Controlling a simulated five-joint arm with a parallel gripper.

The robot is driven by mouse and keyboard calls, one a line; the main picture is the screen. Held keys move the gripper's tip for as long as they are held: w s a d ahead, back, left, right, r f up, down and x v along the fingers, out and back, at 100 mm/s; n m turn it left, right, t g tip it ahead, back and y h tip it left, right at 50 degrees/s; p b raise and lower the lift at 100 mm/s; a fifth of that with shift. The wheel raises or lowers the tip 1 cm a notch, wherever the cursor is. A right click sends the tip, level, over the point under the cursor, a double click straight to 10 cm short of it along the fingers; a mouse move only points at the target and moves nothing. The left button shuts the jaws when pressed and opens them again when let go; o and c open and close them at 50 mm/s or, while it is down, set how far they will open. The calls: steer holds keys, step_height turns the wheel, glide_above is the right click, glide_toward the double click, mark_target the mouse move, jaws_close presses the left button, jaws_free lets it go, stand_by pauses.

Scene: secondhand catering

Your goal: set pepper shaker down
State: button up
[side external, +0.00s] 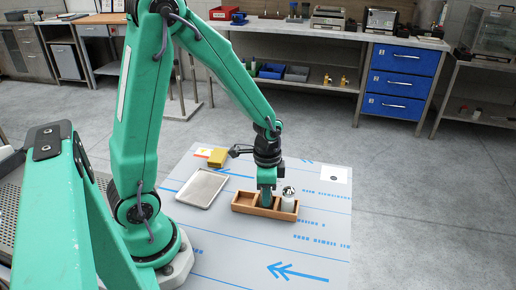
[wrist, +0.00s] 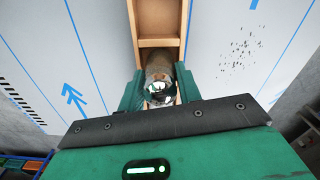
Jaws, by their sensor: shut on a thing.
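A wooden caddy with compartments (side external: 244,209) lies on the pale mat, and it also shows in the wrist view (wrist: 159,43). My gripper (side external: 266,199) points down into its middle part. In the wrist view my gripper (wrist: 159,88) is shut on the pepper shaker (wrist: 158,72), a brownish, speckled body with a shiny metal top. In the side view the fingers hide this shaker. I cannot tell whether its base touches the caddy floor. A white shaker with a silver domed top (side external: 288,200) stands upright at the caddy's right end, beside my gripper.
A flat metal tray (side external: 204,188) lies left of the caddy. A white sheet (side external: 335,174) lies at the back right. The blue-marked mat (side external: 320,250) is clear in front.

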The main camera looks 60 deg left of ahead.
steer(key=shift+f, duration=0.15)
steer(key=o, duration=1)
steer(key=shift+o, duration=0.2)
steer(key=shift+r, duration=0.2)
steer(key=shift+r, duration=6)
steer(key=s+d+r+n+t, duration=0.2)
steer(key=s+r+n+t, duration=0.3)
steer(key=s+r, duration=0.3)
steer(key=shift+s+d+r+n+t, duration=0.3)
steer(key=shift+s+d+r+n, duration=0.1)
steer(key=shift+s+n, duration=0.25)
